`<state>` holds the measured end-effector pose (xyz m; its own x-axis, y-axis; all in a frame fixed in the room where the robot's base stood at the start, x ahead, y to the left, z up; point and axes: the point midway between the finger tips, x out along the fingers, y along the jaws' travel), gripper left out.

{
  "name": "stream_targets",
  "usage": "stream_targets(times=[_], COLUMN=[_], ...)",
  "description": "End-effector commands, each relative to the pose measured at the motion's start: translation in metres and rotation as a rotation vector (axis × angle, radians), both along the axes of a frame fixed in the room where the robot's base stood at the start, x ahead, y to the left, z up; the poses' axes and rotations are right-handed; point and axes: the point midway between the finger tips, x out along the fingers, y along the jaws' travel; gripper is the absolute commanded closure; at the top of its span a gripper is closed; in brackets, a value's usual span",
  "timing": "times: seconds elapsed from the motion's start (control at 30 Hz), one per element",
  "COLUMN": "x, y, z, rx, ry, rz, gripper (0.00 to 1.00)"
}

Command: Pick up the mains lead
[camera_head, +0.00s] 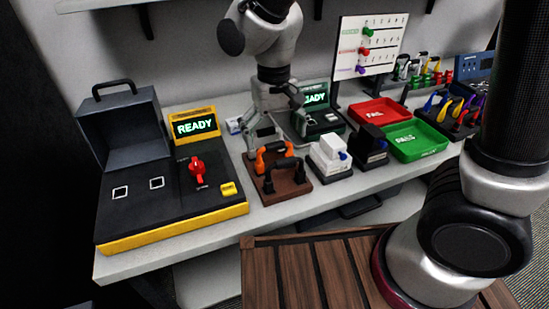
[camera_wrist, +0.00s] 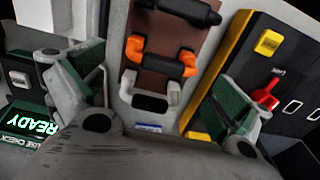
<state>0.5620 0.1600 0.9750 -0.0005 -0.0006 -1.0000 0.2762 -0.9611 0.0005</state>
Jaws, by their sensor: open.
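A brown board (camera_head: 297,190) on the bench carries arch-shaped leads. In the head view a black lead (camera_head: 284,170) stands at its front and an orange lead (camera_head: 272,153) behind it. The wrist view shows the black lead (camera_wrist: 180,10), the orange lead (camera_wrist: 161,56) and a lead with grey-white ends and a dark middle (camera_wrist: 151,102). I cannot tell by label which is the mains lead. My gripper (camera_head: 272,138) is over the back of the board, pointing down. In the wrist view my gripper (camera_wrist: 152,88) is open, its fingers on either side of the grey-white lead, empty.
A black and yellow test case (camera_head: 150,212) with a READY screen (camera_head: 195,127) stands left of the board. White (camera_head: 330,155) and black (camera_head: 370,145) blocks stand to its right. Beyond are a red FAIL tray (camera_head: 380,111), a green PASS tray (camera_head: 418,142) and a coloured-lead rack (camera_head: 460,115).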

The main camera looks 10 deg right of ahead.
Motion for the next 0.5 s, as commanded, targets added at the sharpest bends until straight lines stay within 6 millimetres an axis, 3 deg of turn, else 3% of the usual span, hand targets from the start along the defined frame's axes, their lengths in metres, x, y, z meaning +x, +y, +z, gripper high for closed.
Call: stream_targets(times=[0.33,0.5], x=[-0.009,-0.009], y=[-0.001,-0.001], z=[-0.050,-0.063], rx=[-0.003,-0.001], ry=[0.002,0.001], rz=[0.001,0.000], gripper=[0.00,0.00])
